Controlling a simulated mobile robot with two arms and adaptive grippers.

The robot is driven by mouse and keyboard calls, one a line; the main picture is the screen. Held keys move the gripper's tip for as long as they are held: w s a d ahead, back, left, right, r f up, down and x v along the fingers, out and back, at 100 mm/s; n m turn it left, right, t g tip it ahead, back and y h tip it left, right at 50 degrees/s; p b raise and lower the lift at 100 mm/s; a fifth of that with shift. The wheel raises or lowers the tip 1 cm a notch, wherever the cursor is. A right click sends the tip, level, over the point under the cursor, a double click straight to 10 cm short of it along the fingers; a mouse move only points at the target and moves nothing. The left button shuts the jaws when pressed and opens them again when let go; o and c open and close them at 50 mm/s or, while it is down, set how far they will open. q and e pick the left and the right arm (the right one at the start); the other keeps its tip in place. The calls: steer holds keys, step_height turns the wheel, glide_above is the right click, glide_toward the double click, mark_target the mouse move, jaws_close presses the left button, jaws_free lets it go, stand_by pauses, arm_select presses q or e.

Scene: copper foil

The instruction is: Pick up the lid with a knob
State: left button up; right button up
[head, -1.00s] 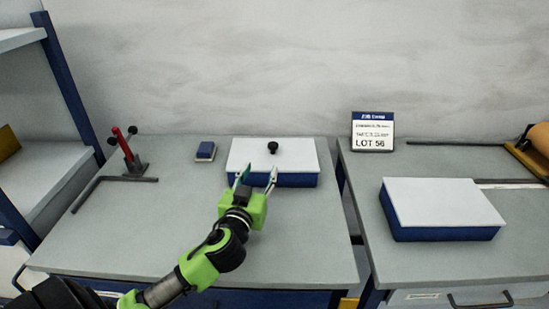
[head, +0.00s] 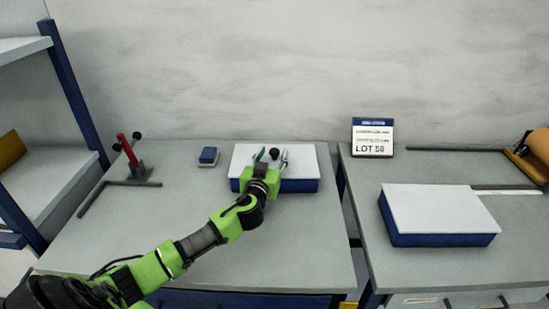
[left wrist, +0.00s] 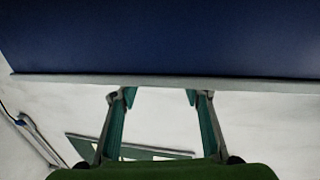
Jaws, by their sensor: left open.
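The white lid (head: 306,162) lies flat on a blue box (head: 300,185) on the left table. A black knob (head: 274,153) stands on the lid. My left gripper (head: 272,157) is open, its fingertips over the lid, one on each side of the knob in the head view. Whether they touch it I cannot tell. The left wrist view shows the two fingers (left wrist: 160,95) apart with nothing between them, and a broad blue surface (left wrist: 160,38) with a pale edge across the top; the knob does not show there. My right gripper is not in view.
A small blue block (head: 208,156) lies left of the box. A red-handled clamp (head: 130,160) stands further left. A second white-topped blue box (head: 440,210) and a LOT sign (head: 373,137) are on the right table. The left table's front is clear apart from my arm.

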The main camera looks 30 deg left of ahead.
arm_select(q)
steer(key=shift+w+a, duration=0.15)
steer(key=shift+w, duration=0.35)
jaws_close()
steer(key=shift+r, duration=0.15)
